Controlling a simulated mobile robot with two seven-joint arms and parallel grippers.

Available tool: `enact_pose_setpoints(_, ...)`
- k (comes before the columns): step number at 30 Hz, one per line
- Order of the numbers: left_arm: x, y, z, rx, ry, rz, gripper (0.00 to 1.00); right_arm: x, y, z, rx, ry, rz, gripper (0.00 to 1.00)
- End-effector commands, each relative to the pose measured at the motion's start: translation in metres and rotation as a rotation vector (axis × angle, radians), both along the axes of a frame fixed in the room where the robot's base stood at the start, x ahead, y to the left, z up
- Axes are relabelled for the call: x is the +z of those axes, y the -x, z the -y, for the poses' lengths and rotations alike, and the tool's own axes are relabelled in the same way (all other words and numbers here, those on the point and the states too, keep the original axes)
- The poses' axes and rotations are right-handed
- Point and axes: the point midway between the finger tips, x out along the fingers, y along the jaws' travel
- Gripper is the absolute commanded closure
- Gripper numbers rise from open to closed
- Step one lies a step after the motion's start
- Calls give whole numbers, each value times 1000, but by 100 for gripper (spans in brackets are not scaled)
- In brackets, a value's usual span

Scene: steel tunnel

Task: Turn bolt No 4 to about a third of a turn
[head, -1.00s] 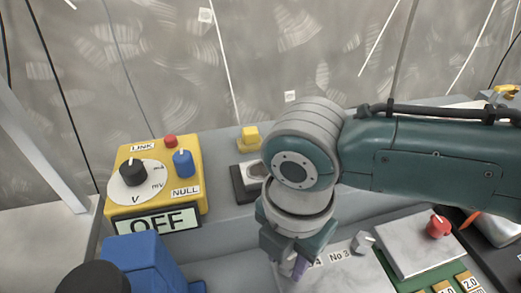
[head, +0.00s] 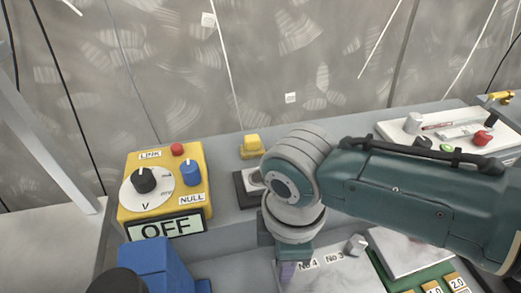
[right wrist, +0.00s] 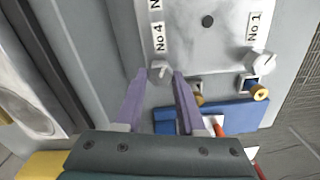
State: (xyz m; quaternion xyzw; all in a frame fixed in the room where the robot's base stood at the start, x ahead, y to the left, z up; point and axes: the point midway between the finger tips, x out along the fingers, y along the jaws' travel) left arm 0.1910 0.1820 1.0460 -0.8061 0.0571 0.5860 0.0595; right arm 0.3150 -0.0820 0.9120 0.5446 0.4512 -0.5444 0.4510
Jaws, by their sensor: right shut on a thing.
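Bolt No 4 (right wrist: 160,72) is a grey bolt head below its "No 4" label (right wrist: 159,38) in the right wrist view. My right gripper (right wrist: 161,75) has its purple fingers on either side of the bolt head and is shut on it. In the head view my right gripper (head: 287,272) points down beside the "No 4" label (head: 308,264), and the bolt itself is hidden. My left gripper is not in view.
The bolt by the "No 3" label (head: 356,244) stands close on the right. A yellow meter box (head: 162,185) reading "OFF" and a blue block (head: 160,270) are on the left. A white panel with knobs (head: 400,130) lies at the back right.

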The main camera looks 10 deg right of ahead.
Motion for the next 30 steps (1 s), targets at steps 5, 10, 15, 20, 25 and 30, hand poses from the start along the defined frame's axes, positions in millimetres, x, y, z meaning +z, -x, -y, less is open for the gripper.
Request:
enact_pose_setpoints(5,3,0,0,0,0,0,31,1,0,0,-54,0,-1,100)
enact_pose_setpoints(10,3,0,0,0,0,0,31,1,0,0,-74,0,-1,100)
enact_pose_setpoints(15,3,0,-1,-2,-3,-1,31,1,0,0,-78,0,-1,100)
enact_pose_setpoints(20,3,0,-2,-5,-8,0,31,1,0,0,-77,0,-1,100)
enact_pose_setpoints(25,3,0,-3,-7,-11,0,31,1,0,0,-76,0,-1,48)
enact_pose_setpoints(30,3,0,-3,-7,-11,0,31,0,0,0,-76,0,0,31)
